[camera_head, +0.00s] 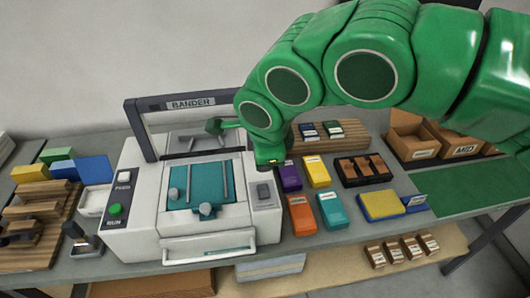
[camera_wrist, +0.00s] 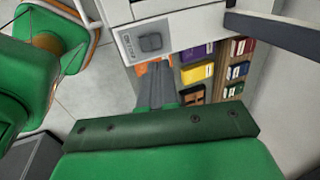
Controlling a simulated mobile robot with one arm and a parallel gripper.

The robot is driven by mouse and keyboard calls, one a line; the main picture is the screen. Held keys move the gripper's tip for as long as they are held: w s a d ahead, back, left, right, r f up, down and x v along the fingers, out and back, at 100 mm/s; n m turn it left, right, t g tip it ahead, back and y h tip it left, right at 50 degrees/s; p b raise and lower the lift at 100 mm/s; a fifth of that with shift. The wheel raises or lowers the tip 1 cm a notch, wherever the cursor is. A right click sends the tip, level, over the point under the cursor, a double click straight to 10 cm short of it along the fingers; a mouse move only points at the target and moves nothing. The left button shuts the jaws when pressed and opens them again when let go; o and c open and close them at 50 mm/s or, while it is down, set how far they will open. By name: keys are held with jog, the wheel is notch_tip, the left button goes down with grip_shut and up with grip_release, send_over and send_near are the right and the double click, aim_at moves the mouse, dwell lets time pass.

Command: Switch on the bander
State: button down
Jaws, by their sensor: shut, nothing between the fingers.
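The bander (camera_head: 190,150) is a white machine with a teal bed and a dark raised frame labelled BANDER. Its right-hand panel carries a dark grey rocker switch (camera_head: 264,191), which also shows in the wrist view (camera_wrist: 150,42) beside small lettering I cannot read surely. On its left front are a white FEED button (camera_head: 124,177) and a green RUN button (camera_head: 115,209). My gripper (camera_wrist: 157,66) is shut and empty, its grey fingertips close to the switch panel, just below the switch in the wrist view. Whether they touch is unclear. The fingers are not clear in the head view.
Coloured boxes, purple, yellow, orange (camera_head: 301,214) and teal (camera_head: 332,209), lie right of the bander. A dark tray (camera_head: 349,183) and a blue-edged yellow pad (camera_head: 381,205) lie farther right. Cardboard bins (camera_head: 410,133) stand at the back right. Wooden racks stand at left.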

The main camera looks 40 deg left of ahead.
aim_at(262, 185)
jog(key=shift+x, duration=4.4)
jog(key=shift+w+a+f, duration=0.1)
jog(key=shift+s+d, duration=0.55)
jog(key=shift+v, duration=1)
notch_tip(262, 185, up, 12)
jog(key=shift+s+d, duration=0.15)
